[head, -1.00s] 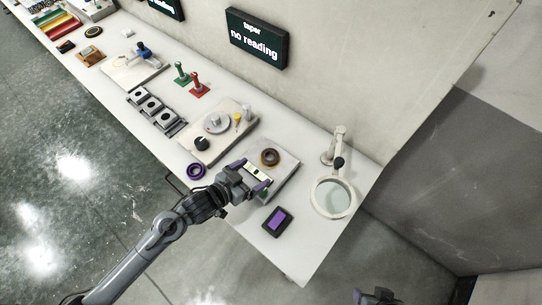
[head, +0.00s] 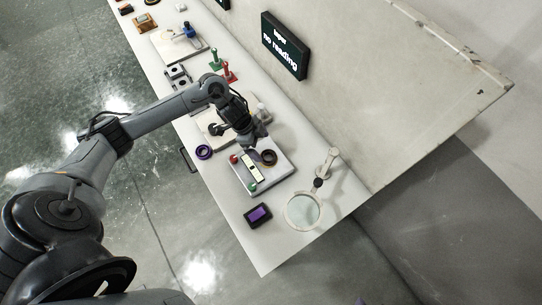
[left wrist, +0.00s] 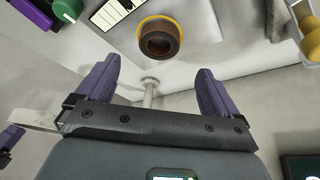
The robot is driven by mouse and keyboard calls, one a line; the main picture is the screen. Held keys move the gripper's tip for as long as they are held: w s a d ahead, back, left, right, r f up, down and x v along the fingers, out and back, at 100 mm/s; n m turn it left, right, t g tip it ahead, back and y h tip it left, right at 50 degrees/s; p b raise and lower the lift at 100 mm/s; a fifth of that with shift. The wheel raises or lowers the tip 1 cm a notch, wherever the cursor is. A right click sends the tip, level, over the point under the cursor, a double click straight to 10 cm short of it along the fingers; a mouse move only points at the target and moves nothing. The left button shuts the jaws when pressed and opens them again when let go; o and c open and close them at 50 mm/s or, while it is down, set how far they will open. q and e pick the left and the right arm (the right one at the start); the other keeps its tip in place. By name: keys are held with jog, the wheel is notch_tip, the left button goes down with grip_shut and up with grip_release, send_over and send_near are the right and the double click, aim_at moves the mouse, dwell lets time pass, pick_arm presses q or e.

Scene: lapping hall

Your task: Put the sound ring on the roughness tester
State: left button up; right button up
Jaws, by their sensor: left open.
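A brown ring (head: 269,156) lies on a pale plate (head: 281,172) beside a white strip gauge with a red and a green knob. In the left wrist view the brown ring (left wrist: 160,38) has a yellow rim and lies beyond my fingertips, apart from them. A purple ring (head: 204,152) lies on the bench left of the plate. I cannot tell which ring is the sound one, nor name the roughness tester for certain. My left gripper (head: 254,144) is open and empty, close to the brown ring; its purple fingers (left wrist: 157,82) are spread. Of my right gripper only a purple sliver (head: 361,301) shows.
Red (head: 229,73) and green posts stand farther up. A wall screen (head: 285,45) reads "no reading".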

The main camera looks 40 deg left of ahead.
aim_at(271, 159)
pick_arm(q)
jog(key=shift+x, duration=3.55)
jog(key=shift+s, duration=0.1)
jog(key=c, duration=1.3)
jog(key=shift+o, duration=0.2)
